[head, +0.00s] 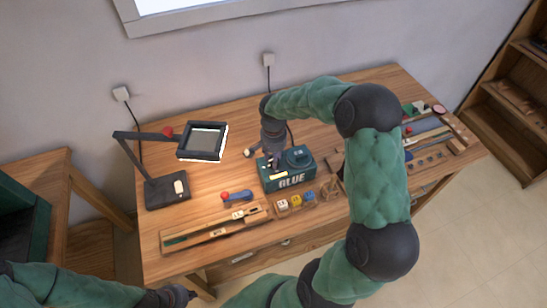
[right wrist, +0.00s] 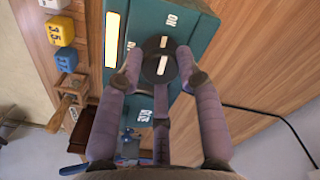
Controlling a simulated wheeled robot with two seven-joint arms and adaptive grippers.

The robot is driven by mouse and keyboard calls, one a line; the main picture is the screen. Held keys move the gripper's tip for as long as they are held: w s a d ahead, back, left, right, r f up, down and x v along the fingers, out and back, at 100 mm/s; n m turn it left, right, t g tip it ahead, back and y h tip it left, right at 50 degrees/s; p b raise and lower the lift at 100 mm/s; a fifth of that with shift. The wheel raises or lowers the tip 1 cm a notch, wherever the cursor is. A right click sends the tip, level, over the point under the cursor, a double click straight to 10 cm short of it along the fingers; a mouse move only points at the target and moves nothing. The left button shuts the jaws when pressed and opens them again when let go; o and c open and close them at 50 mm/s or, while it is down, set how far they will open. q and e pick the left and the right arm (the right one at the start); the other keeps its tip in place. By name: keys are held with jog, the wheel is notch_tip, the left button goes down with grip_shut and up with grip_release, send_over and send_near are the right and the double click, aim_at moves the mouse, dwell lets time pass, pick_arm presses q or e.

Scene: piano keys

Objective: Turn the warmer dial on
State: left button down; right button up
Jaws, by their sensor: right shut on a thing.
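The teal warmer box (head: 290,182), marked GLUE, stands on the workbench. In the right wrist view its face (right wrist: 195,22) carries a black round dial (right wrist: 150,72) with a white line lying roughly up-down in the picture. An "ON" label (right wrist: 172,20) is above the dial; lettering below it is partly hidden by a finger. My right gripper (head: 273,165) reaches down onto the box's left part. Its fingers (right wrist: 160,70) are closed around the dial. In the head view the gripper hides the dial. My left gripper (head: 182,294) is low at the bottom, away from the bench, its jaws unclear.
A lamp (head: 203,141) with a square head stands to the left on a dark base (head: 167,191). Small blocks (head: 296,200), a blue tool with a red knob (head: 237,196) and a wooden level (head: 215,232) lie in front. Several tools lie at the right end.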

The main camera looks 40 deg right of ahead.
jog(key=shift+m, duration=0.5)
jog(key=o, duration=1.1)
jog(key=shift+o, duration=0.2)
notch_tip(320, 180, up, 12)
jog(key=shift+r, duration=0.1)
